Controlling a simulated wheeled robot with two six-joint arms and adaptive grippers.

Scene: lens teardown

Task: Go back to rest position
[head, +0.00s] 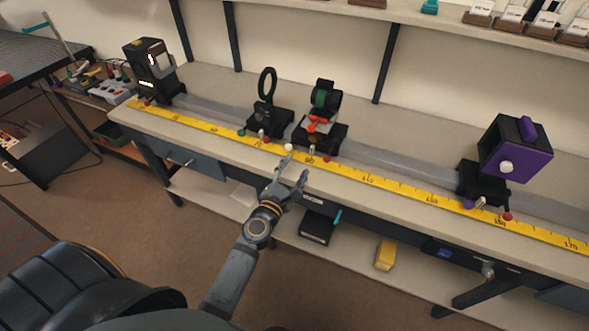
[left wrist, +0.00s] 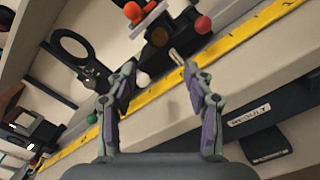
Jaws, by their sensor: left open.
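My left gripper (head: 296,172) is open and empty, just in front of the bench's front edge and the yellow ruler. In the left wrist view its two fingers (left wrist: 155,75) stand apart with nothing between them. A black ring holder (head: 267,83) on a black carriage stands behind the gripper, and it also shows in the left wrist view (left wrist: 70,47). A carriage with a green and orange part (head: 320,100) stands to its right. The gripper looks apart from both. My right gripper is not in view.
A black box with a light (head: 150,62) stands at the rail's left end, and a purple-faced box (head: 515,160) stands at right. The yellow ruler (head: 400,188) runs along the bench. A black box (head: 314,228) and a yellow block (head: 385,255) lie on the lower shelf.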

